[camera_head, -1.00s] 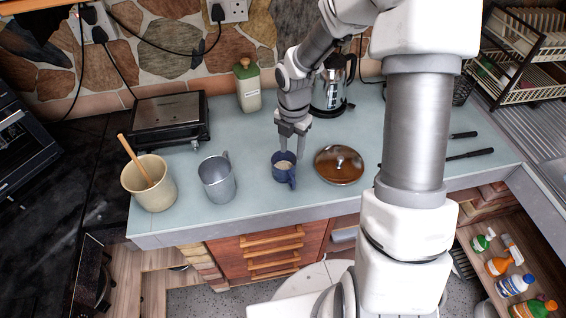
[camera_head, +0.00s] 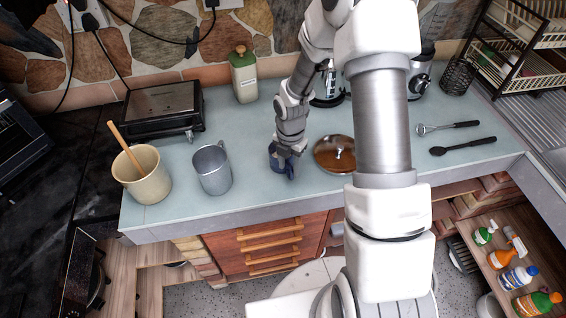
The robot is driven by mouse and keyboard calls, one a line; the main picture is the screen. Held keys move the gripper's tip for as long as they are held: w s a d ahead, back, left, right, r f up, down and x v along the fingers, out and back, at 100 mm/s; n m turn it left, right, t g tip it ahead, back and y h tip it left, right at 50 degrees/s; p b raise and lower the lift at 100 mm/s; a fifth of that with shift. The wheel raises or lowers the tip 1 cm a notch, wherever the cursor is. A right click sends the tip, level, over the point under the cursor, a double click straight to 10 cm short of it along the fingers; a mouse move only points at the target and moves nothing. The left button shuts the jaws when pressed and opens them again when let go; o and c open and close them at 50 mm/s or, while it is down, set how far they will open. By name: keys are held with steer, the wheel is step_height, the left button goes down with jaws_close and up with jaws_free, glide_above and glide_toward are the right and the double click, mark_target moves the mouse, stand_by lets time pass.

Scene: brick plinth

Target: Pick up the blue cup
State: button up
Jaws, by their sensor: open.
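The blue cup (camera_head: 283,168) stands upright on the pale blue-grey countertop (camera_head: 250,190), between the metal mug and the brown lid. My gripper (camera_head: 286,150) is right over the cup, pointing down, and covers much of its rim and inside. The jaws are open. The fingertips are at or in the cup's top; I cannot tell whether they touch it or straddle its wall.
A metal mug (camera_head: 212,170) and a cream pot (camera_head: 145,178) with a wooden spoon stand to the left. A brown lid (camera_head: 334,154) lies close on the right. A black grill (camera_head: 160,108), green canister (camera_head: 244,76) and kettle (camera_head: 328,88) stand behind.

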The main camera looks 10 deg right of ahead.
mark_target(290, 178)
step_height(290, 178, down, 5)
steer(key=b, duration=0.3)
steer(key=shift+d, duration=0.1)
steer(key=shift+r, duration=0.15)
steer(key=shift+s, duration=0.1)
steer(key=shift+c, duration=0.3)
jaws_close()
stand_by(0.6)
